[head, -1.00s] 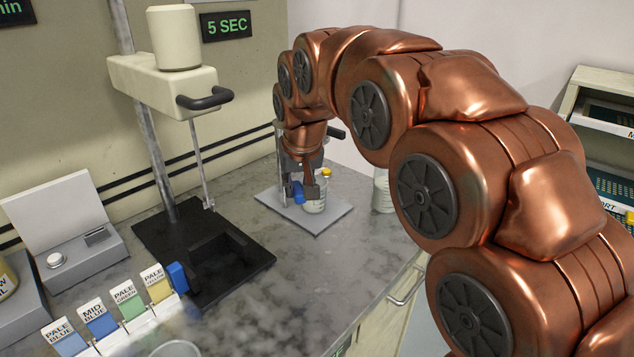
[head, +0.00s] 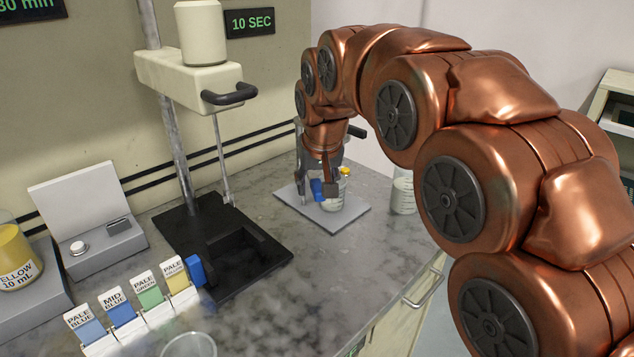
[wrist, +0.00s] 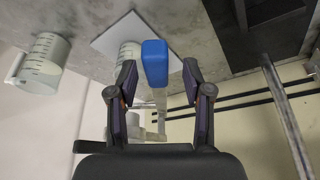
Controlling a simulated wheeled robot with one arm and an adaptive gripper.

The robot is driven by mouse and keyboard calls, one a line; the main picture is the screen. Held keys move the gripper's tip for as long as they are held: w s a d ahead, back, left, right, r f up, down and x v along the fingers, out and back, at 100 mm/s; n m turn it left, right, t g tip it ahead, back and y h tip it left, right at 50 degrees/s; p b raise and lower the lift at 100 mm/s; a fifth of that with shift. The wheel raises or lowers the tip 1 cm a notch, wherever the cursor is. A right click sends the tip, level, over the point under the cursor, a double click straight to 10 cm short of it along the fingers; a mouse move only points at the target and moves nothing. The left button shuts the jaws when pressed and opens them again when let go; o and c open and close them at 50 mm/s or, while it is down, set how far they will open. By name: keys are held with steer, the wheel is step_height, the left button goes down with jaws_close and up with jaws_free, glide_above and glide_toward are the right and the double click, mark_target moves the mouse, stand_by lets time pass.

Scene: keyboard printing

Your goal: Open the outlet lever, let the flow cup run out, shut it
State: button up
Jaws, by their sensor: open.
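The blue outlet lever (wrist: 155,62) shows in the wrist view between the two finger pads of my open gripper (wrist: 159,78), with gaps on both sides. In the head view the blue lever (head: 317,189) is beside my gripper (head: 322,186) above a pale grey base plate (head: 297,208). A clear glass beaker (head: 333,203) stands on the plate under the gripper; it also shows partly behind the lever in the wrist view (wrist: 128,52). The flow cup is mostly hidden behind my gripper. I cannot tell whether liquid is running.
A second beaker (head: 404,192) stands right of the plate near the bench edge. A tall cream mixer (head: 185,68) on a black base (head: 188,222) stands to the left. Colour cards (head: 121,308) line the front. A sign (head: 249,23) reads 10 SEC.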

steer(key=v, duration=1.2)
stand_by(4.9)
